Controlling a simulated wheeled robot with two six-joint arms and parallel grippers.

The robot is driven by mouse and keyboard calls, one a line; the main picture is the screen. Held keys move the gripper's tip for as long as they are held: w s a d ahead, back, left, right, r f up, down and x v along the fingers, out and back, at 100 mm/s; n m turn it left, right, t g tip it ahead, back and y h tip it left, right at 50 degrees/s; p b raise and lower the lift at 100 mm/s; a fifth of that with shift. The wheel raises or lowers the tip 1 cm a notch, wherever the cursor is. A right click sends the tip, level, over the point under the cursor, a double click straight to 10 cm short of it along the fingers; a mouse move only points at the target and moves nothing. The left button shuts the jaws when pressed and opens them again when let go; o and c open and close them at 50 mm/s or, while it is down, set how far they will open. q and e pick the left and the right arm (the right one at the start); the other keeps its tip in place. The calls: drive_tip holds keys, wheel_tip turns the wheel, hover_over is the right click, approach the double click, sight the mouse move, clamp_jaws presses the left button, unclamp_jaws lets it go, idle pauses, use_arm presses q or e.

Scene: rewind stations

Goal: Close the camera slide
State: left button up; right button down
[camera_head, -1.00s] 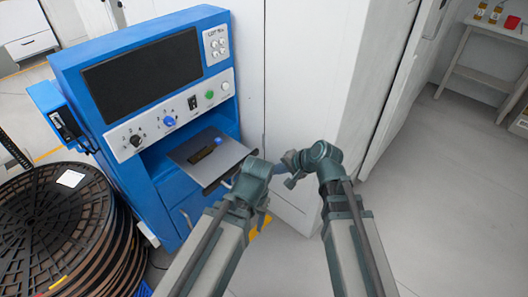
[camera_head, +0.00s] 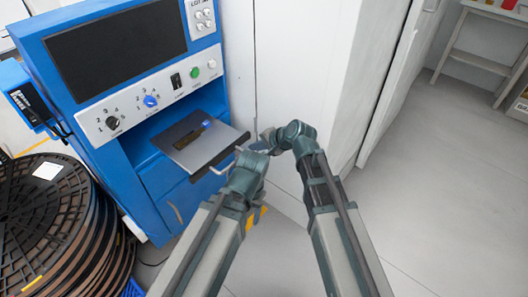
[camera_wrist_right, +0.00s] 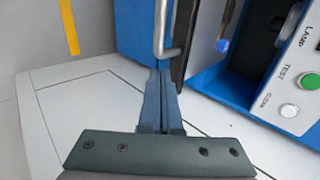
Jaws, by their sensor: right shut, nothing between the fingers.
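The camera slide (camera_head: 190,150) is a flat grey tray sticking out of the bay of the blue machine, with a small dark and yellow piece and a blue spot on top. A bent metal handle (camera_head: 222,168) is on its front; the handle also shows in the right wrist view (camera_wrist_right: 161,28), beside the slide's dark front edge (camera_wrist_right: 182,55). My right gripper (camera_head: 261,146) is just right of the handle. In the wrist view its blue fingers (camera_wrist_right: 156,78) are together and empty, close to the handle's bent end; contact is unclear. My left arm ends below the slide, its fingertips largely hidden.
The blue machine (camera_head: 150,182) carries a dark screen, knobs and a green button (camera_head: 195,73). Stacked black reels (camera_head: 45,225) stand at the left. A white cabinet wall (camera_head: 300,65) is close behind my right arm. The floor at right is clear.

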sight(240, 143)
use_arm(q)
drive_tip(key=shift+p, duration=0.45)
use_arm(e)
drive_tip(key=shift+w+a, duration=0.65)
drive_tip(key=shift+a, duration=0.2)
drive_tip(key=shift+w+a, duration=0.6)
drive_tip(key=shift+a, duration=0.2)
